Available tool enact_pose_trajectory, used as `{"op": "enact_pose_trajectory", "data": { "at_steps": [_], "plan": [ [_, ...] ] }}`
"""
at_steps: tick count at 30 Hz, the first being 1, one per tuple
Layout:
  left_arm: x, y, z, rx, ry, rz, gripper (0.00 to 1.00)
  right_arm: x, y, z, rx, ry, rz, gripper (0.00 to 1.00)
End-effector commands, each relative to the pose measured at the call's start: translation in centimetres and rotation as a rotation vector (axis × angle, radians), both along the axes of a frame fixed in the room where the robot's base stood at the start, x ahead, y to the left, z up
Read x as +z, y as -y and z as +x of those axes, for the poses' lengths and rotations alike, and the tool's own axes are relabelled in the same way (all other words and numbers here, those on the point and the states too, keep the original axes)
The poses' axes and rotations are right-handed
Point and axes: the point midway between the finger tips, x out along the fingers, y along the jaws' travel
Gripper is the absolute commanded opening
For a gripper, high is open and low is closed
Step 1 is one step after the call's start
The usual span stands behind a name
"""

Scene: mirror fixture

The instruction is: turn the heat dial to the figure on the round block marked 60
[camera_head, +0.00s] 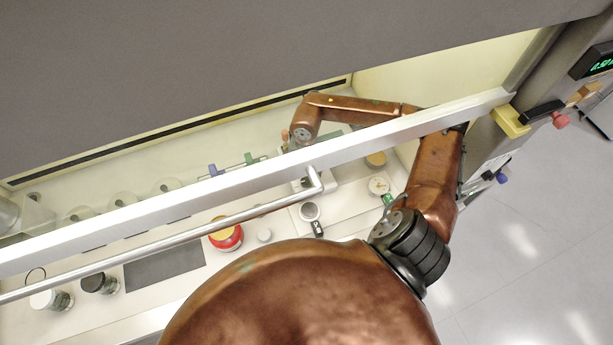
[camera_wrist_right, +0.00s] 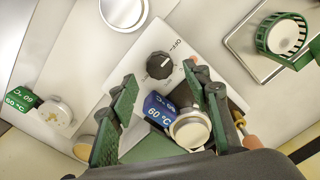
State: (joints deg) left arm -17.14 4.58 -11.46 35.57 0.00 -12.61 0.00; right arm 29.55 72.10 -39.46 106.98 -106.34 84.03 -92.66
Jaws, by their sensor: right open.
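In the right wrist view, the black heat dial (camera_wrist_right: 159,65) sits on a white panel, with a scale printed beside it. My right gripper (camera_wrist_right: 161,78) is open, its green fingers on either side of the dial in the picture; I cannot tell whether they touch it. A round block (camera_wrist_right: 190,130) with a blue tag (camera_wrist_right: 159,109) that appears to read 60 °C lies between the fingers' lower parts. Another pale round block (camera_wrist_right: 56,112) with a green tag (camera_wrist_right: 20,103), also appearing to read 60 °C, lies at the left. In the head view the sash bar hides the right gripper.
The metal sash bar (camera_head: 250,170) and a handle rail (camera_head: 200,232) cross in front of the bench in the head view. A red-rimmed container (camera_head: 226,234) and dark-capped jar (camera_head: 98,282) stand nearer.

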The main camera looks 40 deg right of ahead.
Motion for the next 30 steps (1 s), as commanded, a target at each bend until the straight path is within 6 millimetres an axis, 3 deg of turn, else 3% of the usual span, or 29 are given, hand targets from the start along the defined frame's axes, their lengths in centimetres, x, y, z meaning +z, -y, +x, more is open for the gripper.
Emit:
{"op": "enact_pose_trajectory", "data": {
  "at_steps": [9,18,30],
  "plan": [
    [0.9,0.0,-0.1,0.000,-0.001,0.000,0.40,-3.5,-0.1,0.0,0.001,-0.001,0.000,0.44],
    [0.9,0.0,-0.1,0.000,-0.002,0.000,0.40,-3.9,0.0,0.0,0.001,-0.001,-0.001,0.44],
    [0.9,0.0,-0.1,0.000,-0.002,0.000,0.40,-3.8,0.0,0.0,0.001,-0.001,-0.001,0.17]
  ]
}}
